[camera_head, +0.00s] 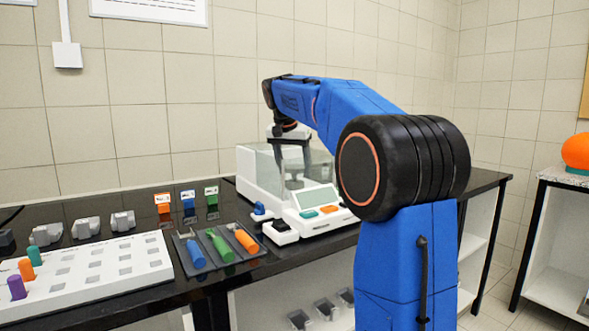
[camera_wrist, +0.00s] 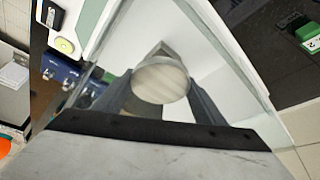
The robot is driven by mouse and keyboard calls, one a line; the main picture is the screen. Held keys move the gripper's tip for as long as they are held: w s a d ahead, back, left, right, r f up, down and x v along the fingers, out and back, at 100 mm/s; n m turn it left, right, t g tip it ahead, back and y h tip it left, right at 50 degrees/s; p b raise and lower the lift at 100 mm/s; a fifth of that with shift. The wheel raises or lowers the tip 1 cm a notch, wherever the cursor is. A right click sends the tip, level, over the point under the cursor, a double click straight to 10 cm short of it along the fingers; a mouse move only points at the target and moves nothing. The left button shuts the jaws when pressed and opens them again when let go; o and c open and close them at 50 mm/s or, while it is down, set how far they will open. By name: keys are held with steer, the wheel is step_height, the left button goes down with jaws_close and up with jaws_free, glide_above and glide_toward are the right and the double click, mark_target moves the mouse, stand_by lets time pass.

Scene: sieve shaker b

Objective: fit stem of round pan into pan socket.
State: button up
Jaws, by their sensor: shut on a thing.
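The round pan (camera_wrist: 160,80) is a pale grey disc, seen face-on in the wrist view between the two fingers of my gripper (camera_wrist: 161,92). My gripper (camera_head: 293,165) is shut on it and points down at the white balance (camera_head: 262,180) in the head view. The fingers overlap the balance's glass-walled chamber (camera_head: 320,168). I cannot tell exactly how deep they are in it. In the wrist view the white chamber floor (camera_wrist: 205,55) lies beyond the pan. The pan's stem and the pan socket are hidden, so I cannot tell whether they touch.
Glass and white walls of the balance stand close around my gripper. Left of it lies a dark tray (camera_head: 230,266) with blue, green and orange-handled tools. A white rack (camera_head: 85,281) with coloured pegs stands farther left. Small coloured blocks (camera_head: 188,200) stand behind the tray.

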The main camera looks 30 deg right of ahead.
steer(key=shift+f, duration=1.3)
stand_by(1.4)
steer(key=o, duration=1.5)
steer(key=shift+r, duration=6)
steer(key=shift+s+a, duration=0.1)
